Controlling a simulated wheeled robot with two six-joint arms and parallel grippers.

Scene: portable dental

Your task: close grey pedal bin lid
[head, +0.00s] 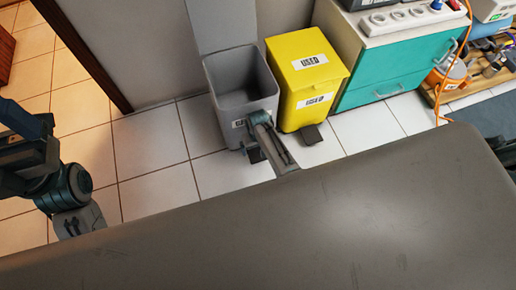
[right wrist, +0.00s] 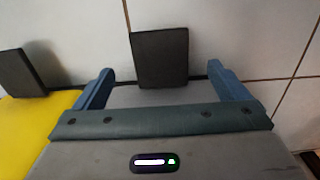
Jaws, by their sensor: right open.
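The grey pedal bin (head: 240,90) stands against the wall in the head view. Its grey lid (head: 222,20) is raised upright, leaving the bin's top open. A dark pedal (right wrist: 160,57) shows between the fingers of my right gripper (right wrist: 161,72) in the right wrist view. That gripper is open and empty, low in front of the grey bin; in the head view the gripper (head: 250,152) is partly hidden by its own arm. I cannot tell whether the fingers touch the pedal.
A yellow bin (head: 305,78) with its lid shut stands right beside the grey one, its dark pedal (head: 311,134) in front. A teal cabinet (head: 392,70) stands further right. A large grey padded surface (head: 270,230) fills the foreground. Tiled floor is clear left of the bins.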

